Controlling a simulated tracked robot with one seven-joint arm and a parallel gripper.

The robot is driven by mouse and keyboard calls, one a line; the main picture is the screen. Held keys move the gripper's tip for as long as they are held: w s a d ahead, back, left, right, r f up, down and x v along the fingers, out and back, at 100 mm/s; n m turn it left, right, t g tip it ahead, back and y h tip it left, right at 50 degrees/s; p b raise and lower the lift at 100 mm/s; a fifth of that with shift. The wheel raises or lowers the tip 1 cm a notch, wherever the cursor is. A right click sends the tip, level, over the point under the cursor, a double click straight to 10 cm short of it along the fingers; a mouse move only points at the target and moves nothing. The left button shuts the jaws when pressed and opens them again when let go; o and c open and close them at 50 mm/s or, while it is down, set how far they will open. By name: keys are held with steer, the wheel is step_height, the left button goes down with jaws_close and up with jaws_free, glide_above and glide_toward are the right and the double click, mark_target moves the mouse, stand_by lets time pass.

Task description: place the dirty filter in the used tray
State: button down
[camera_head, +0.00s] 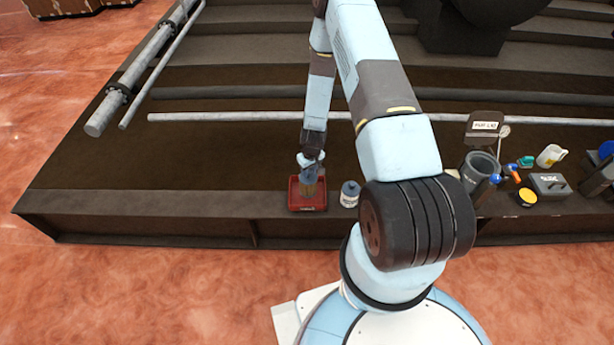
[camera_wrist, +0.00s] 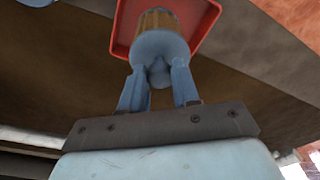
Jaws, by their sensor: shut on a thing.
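The dirty filter (camera_wrist: 158,22) is a brownish cylinder with a blue-grey cap. My gripper (camera_wrist: 158,82) is shut on the cap end, with a finger on each side. The red used tray (camera_wrist: 205,15) is directly behind the filter in the wrist view. In the head view the tray (camera_head: 308,207) sits near the front edge of the dark platform. My gripper (camera_head: 311,168) is over it there, with the brown filter body (camera_head: 314,190) pointing down at the tray. I cannot tell whether the filter touches the tray floor.
Farther right are a dark cylindrical housing (camera_head: 479,168), a labelled sign (camera_head: 484,126), a grey box (camera_head: 550,185) and a yellow-white jug (camera_head: 550,156). The platform left of the tray is clear.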

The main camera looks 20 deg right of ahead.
mark_target(308, 181)
steer(key=shift+w+a+f, duration=0.2)
steer(key=shift+w+f, duration=0.05)
steer(key=shift+f, duration=1.6)
steer(key=c, duration=0.8)
jaws_free()
steer(key=shift+r, duration=0.1)
